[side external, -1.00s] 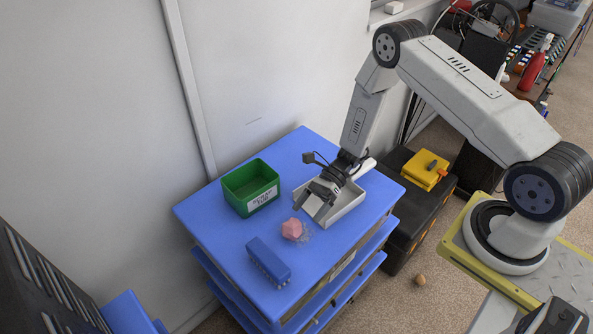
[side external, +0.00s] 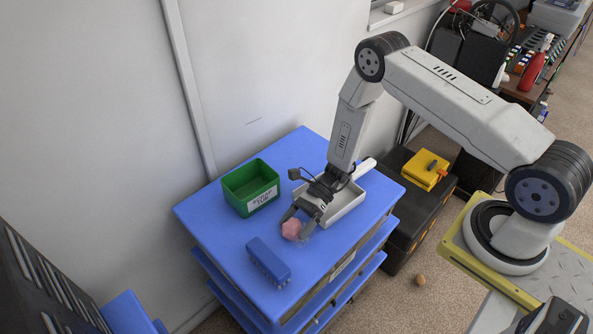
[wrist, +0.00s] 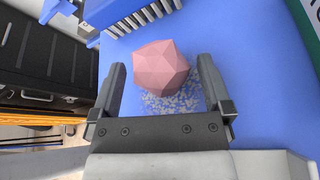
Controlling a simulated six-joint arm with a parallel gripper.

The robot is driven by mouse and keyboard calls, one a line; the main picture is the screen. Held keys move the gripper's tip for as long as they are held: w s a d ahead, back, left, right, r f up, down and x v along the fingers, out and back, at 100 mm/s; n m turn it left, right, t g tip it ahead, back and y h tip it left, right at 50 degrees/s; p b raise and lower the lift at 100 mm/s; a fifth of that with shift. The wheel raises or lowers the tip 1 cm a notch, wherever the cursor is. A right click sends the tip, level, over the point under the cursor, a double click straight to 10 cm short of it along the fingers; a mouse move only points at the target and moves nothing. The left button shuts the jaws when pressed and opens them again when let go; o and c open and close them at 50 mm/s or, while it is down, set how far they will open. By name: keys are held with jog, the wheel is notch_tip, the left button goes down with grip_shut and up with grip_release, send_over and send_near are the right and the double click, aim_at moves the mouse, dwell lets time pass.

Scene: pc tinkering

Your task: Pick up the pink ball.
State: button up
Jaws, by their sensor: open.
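The pink ball (side external: 291,228) is a faceted lump on the blue cart top (side external: 215,222). In the wrist view the pink ball (wrist: 160,68) lies just ahead of and between the fingertips of my gripper (wrist: 160,78). The fingers are open, with a gap on each side of the ball, and hold nothing. In the side view my gripper (side external: 297,218) is low, right at the ball, with its fingers partly covering it. Whether the fingers reach past the ball's middle is hard to tell.
A patch of grey granules (wrist: 172,101) lies beside the ball. The front left cart top is clear.

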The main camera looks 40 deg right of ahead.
jog(key=c, duration=1)
jog(key=shift+c, duration=0.2)
jog(key=shift+r, duration=0.15)
jog(key=shift+r, duration=0.75)
jog(key=s+d+r, duration=0.3)
jog(key=s+r, duration=0.8)
jog(key=s, duration=0.2)
jog(key=shift+s+r, duration=0.15)
jog(key=shift+s, duration=0.15)
jog(key=shift+d, duration=0.1)
